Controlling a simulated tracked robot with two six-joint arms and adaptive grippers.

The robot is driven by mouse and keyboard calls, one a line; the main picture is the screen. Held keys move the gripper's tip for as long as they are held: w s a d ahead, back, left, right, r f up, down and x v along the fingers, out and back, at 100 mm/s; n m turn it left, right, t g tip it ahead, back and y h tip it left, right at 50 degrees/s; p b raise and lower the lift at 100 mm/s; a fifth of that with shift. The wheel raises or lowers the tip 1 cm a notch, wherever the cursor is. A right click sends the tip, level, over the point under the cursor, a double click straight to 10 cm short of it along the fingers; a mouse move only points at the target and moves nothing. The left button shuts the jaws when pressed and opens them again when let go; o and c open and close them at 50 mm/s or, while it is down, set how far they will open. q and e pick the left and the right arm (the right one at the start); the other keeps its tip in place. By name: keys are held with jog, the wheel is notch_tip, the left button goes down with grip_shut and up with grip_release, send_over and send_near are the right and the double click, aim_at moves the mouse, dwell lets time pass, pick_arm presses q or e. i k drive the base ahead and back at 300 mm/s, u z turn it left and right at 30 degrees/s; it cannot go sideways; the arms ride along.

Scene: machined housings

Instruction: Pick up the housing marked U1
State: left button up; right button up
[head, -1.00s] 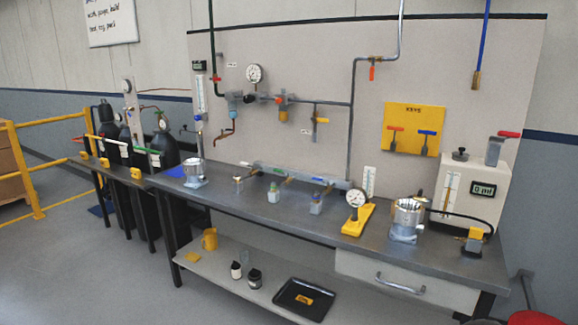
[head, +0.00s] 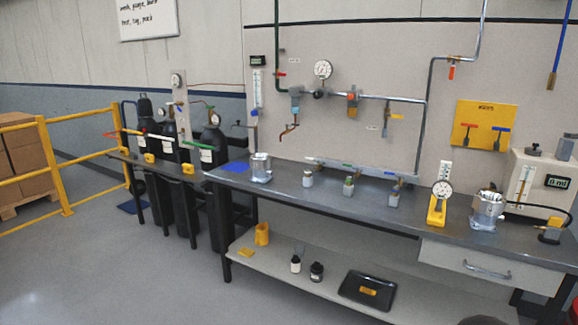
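Two shiny metal housings stand upright on the grey workbench (head: 330,189). One housing (head: 261,168) is at the left end beside a blue mat. The other housing (head: 487,211) is at the right, near a box with a digital display. I cannot read a U1 mark on either one. Neither of my grippers shows in the head view.
A yellow-based gauge stand (head: 436,211) and several small fittings stand along the bench. The lower shelf holds a black tray (head: 368,289), a yellow mug (head: 262,234) and small bottles. Black gas cylinders (head: 212,160) and a yellow railing (head: 55,170) are at left. Floor in front is open.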

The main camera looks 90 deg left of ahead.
aim_at(261, 164)
jog(key=u, duration=0.05)
jog(key=k, duration=1.7)
jog(key=z, duration=0.3)
jog(key=i, duration=0.15)
jog(key=u, duration=3)
jog(key=i, duration=1.05)
jog(key=z, duration=0.35)
